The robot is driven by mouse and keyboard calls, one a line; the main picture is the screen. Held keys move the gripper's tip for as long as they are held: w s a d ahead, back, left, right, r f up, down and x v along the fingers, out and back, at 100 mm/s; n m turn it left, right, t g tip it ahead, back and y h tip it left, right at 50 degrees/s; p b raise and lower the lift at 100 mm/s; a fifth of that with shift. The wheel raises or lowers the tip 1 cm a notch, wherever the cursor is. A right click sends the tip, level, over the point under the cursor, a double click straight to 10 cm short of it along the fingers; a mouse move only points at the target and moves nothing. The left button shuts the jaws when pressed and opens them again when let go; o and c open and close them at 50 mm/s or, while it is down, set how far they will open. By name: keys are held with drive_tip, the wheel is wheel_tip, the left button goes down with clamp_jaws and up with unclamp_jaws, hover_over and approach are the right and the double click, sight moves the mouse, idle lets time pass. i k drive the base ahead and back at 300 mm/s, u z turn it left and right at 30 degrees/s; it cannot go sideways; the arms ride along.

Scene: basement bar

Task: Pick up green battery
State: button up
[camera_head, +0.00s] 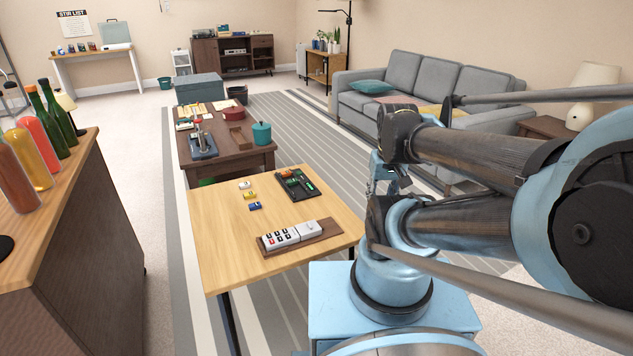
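A small green piece (309,186), which looks like the green battery, lies in a black tray (286,190) on the light wooden table. It is too small to make out its details. My arm fills the right side of the view. What looks like my gripper (388,182) shows partly behind my arm links, to the right of the tray and apart from it. Its fingers are too small and too hidden to tell whether they are open or shut.
On the wooden table (222,245) are several small toy-like items, such as a blue one (255,206), left of the tray. A white block with buttons (281,239) lies on a brown board near the front. A bar counter (70,190) with bottles stands left; a grey sofa (400,75) stands behind.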

sight(291, 182)
drive_tip(key=z, duration=0.05)
drive_tip(key=k, duration=0.85)
drive_tip(key=u, duration=0.55)
drive_tip(key=i, duration=1)
drive_tip(key=z, duration=0.05)
